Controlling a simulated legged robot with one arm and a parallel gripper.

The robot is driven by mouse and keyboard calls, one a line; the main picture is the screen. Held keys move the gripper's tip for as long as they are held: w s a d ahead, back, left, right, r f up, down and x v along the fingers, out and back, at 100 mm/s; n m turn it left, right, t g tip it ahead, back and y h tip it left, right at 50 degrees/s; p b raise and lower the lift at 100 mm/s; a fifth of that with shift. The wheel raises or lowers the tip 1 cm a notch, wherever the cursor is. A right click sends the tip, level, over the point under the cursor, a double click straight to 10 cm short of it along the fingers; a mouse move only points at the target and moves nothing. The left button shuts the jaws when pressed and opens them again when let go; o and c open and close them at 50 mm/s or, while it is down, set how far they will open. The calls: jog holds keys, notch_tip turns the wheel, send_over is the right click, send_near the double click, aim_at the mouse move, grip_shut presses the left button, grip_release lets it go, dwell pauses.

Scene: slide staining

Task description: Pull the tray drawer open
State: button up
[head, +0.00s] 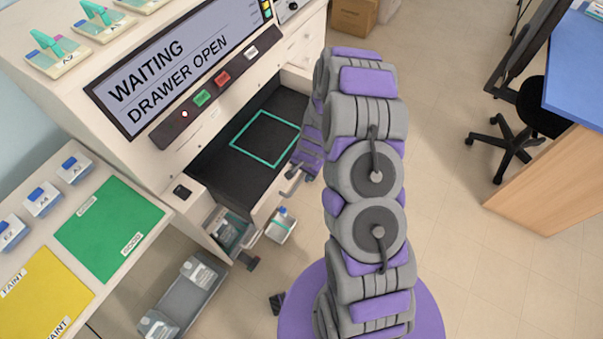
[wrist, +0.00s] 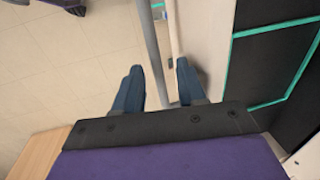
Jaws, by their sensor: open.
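The tray drawer (head: 225,168) stands pulled out of the white machine, with a dark floor and a teal square outline on it. The machine's screen (head: 175,65) reads "WAITING" and "DRAWER OPEN". The drawer's grey bar handle (head: 292,185) is on its front, at my gripper's lower end. In the wrist view the handle (wrist: 150,30) runs between the two spread fingers of my gripper (wrist: 158,66), beside the pale drawer front (wrist: 173,25). My gripper is open, with visible space around the bar. My arm hides part of the drawer's right side in the head view.
A bench at left holds a green mat (head: 110,228), a yellow mat (head: 45,295) and labelled holders. A wooden desk (head: 550,185) and black chair (head: 520,130) stand at right. Floor between is clear.

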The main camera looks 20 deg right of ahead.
notch_tip(320, 180, up, 15)
jog(key=s+d+p, duration=0.1)
jog(key=s+p, duration=0.1)
jog(key=p, duration=0.1)
jog(key=shift+d+r, duration=0.2)
jog(key=shift+d, duration=0.15)
jog(key=shift+s+r, duration=0.1)
jog(key=s+a+r+n+g, duration=0.1)
jog(key=s+a+r+n, duration=0.25)
jog(key=s+r, duration=0.35)
jog(key=s+a+r+n+g, duration=0.15)
jog(key=s+a+r, duration=0.3)
jog(key=r, duration=0.45)
jog(key=s+r+n, duration=0.2)
jog(key=s+r, duration=0.2)
jog(key=s, duration=0.5)
jog(key=s+r+n+h, duration=0.1)
jog(key=s+r+n, duration=0.2)
jog(key=s, duration=0.7)
jog(key=shift+s+d+r+g, duration=0.25)
jog(key=shift+r+g, duration=0.2)
jog(key=shift+r, duration=0.2)
